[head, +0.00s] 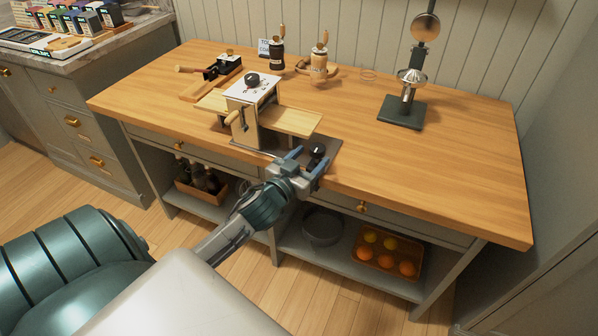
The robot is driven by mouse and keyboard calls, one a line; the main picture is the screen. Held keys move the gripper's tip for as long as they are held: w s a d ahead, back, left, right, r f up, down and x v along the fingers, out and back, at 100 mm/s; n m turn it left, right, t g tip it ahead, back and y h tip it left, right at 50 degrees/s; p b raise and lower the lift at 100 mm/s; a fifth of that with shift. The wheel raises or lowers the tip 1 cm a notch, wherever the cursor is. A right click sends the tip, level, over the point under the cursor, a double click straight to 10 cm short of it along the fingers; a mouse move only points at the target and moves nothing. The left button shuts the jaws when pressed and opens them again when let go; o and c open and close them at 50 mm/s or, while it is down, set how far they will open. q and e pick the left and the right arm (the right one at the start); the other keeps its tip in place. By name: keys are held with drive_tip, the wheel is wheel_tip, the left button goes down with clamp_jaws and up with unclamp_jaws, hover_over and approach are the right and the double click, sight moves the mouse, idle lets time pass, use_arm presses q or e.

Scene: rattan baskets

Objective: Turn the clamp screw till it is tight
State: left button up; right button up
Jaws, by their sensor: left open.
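A white boxy machine (246,100) with a black dial on top and wooden side boards stands near the table's front edge. A dark base plate (331,146) shows beside it at the edge. A round black knob (317,150), which looks like the clamp screw's head, sits at that plate. My left gripper (307,160) is at the table's front edge with its fingers apart, close by the knob. I cannot tell whether the fingers touch the knob. The screw's shaft is hidden. My right gripper is not in view.
The wooden table (440,165) is clear at the right. A dark stand with a metal funnel (411,77) and two hand mills (319,62) stand towards the back. A black device on a board (221,67) is behind left. A lower shelf holds a fruit tray (409,269).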

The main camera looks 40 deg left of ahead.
use_arm(q)
drive_tip(key=shift+s+d+b, duration=0.15)
drive_tip(key=shift+s+b, duration=0.45)
drive_tip(key=shift+s, duration=2.05)
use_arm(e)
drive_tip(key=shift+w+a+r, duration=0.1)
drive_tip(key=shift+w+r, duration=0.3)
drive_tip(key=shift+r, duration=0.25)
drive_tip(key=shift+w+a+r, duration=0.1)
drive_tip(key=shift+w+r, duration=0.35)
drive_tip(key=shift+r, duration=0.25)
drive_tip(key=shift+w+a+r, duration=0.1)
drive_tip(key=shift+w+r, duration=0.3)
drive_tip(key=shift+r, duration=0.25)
